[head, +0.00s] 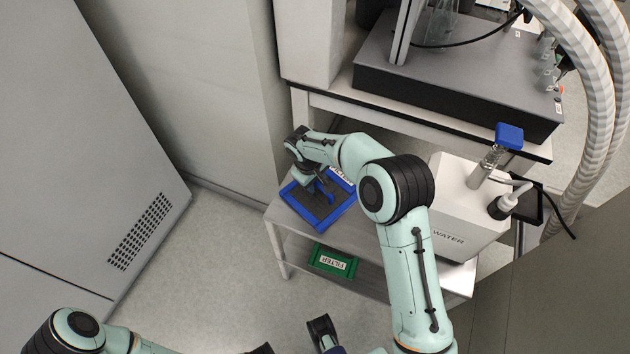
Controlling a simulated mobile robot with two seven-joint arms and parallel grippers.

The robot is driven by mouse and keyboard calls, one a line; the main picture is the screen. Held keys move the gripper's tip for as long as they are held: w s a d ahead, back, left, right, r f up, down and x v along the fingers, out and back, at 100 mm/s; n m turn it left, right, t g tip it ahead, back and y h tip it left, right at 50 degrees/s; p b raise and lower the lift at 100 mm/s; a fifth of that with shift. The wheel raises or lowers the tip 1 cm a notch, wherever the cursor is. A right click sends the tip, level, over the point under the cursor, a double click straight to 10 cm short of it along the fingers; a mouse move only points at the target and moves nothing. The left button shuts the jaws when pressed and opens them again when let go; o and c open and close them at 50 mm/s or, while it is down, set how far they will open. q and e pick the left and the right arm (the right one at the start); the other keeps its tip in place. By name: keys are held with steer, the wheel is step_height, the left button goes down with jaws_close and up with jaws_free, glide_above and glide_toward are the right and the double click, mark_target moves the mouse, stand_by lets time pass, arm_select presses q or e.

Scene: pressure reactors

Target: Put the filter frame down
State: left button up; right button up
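A blue-rimmed filter frame (335,220) with a dark inner panel and a white label lies flat at the left end of the upper shelf of a grey cart (365,240). I cannot tell whether it rests on the shelf or is just above it. My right gripper (319,186) points down over the frame's middle, at its blue upright part. The wrist hides part of the frame, and the fingers are too small to read as open or shut. My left arm shows at the lower left; dark parts at the bottom edge do not clearly show its gripper.
A green frame (333,261) labelled FILTER lies on the cart's lower shelf. A white WATER unit (465,205) with a blue-topped fitting (509,135) stands on the cart's right. A bench with a dark apparatus (455,90) is behind. Grey cabinets stand left; the floor between is clear.

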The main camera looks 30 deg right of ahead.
steer(key=shift+o, duration=0.2)
steer(key=shift+r, duration=0.1)
step_height(320, 180, up, 12)
steer(key=a+p, duration=0.1)
steer(key=a, duration=0.1)
steer(key=shift+s+p, duration=0.3)
steer(key=shift+s, duration=0.1)
steer(key=shift+a+f, duration=0.1)
steer(key=shift+f, duration=0.15)
